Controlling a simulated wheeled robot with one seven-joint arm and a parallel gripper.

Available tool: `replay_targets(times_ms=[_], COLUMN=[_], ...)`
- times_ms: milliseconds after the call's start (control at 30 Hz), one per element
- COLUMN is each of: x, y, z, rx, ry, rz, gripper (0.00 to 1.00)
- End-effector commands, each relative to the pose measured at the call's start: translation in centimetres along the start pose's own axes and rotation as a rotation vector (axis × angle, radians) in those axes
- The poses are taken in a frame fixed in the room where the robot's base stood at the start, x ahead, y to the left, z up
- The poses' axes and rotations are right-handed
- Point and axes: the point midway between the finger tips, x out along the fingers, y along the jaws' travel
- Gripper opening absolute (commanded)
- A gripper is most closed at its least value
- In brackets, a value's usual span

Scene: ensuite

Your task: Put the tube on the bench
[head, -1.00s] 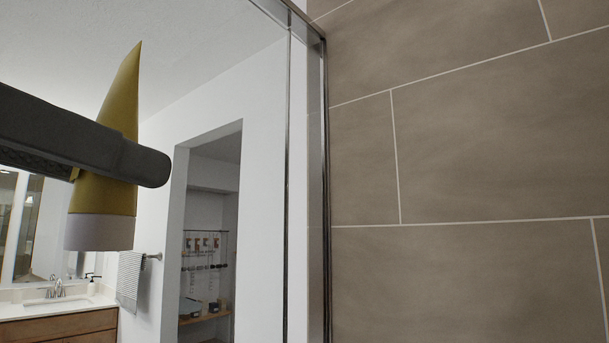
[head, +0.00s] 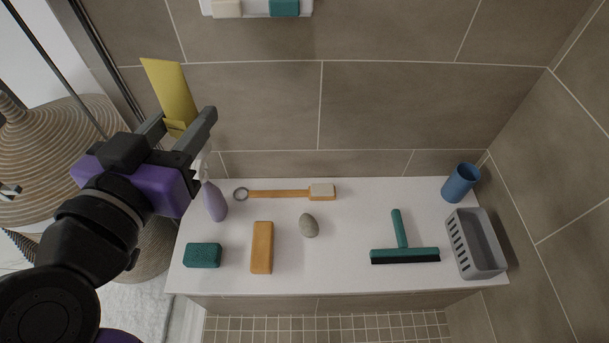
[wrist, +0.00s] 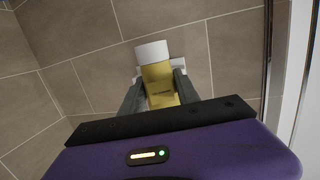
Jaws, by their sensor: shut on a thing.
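The yellow tube (head: 173,88) is held in my gripper (head: 184,120), upper left in the head view. Its flat end points up and its lower part is hidden by the fingers. In the wrist view the tube (wrist: 160,82) sits between both fingers, with its white cap (wrist: 152,52) at the far end. My gripper is shut on it, above and beyond the left end of the bench. The bench (head: 345,275) is a long white top against the tiled wall. The tube is apart from the bench.
On the bench are a purple spray bottle (head: 215,202), green sponge (head: 202,255), orange block (head: 262,248), brush (head: 280,194), stone (head: 309,225), squeegee (head: 404,254), blue cup (head: 460,183) and grey basket (head: 476,244). Clear patches lie at centre right and along the front. A shelf (head: 256,14) is above.

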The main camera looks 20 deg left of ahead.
Motion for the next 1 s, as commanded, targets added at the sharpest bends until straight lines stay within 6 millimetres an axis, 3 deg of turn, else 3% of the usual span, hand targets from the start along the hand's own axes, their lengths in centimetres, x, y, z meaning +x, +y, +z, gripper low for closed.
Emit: replay_targets(times_ms=[33, 100, 300, 500, 700, 867, 1000], x=[1.4, 2.9, 6.1, 7.8, 8.2, 8.4, 8.8], y=[1.8, 3.9, 10.6, 17.2, 20.9, 21.7, 21.7], z=[3.6, 6.8, 16.0, 23.3, 26.8, 28.5, 31.6], rx=[-0.005, -0.004, 0.002, 0.012, 0.018, 0.019, 0.017], ry=[-0.002, -0.002, -0.003, -0.002, 0.000, 0.001, -0.001], rz=[0.017, 0.033, 0.076, 0.113, 0.133, 0.137, 0.135], gripper=[0.00, 0.00, 0.00, 0.00, 0.00, 0.00, 0.00])
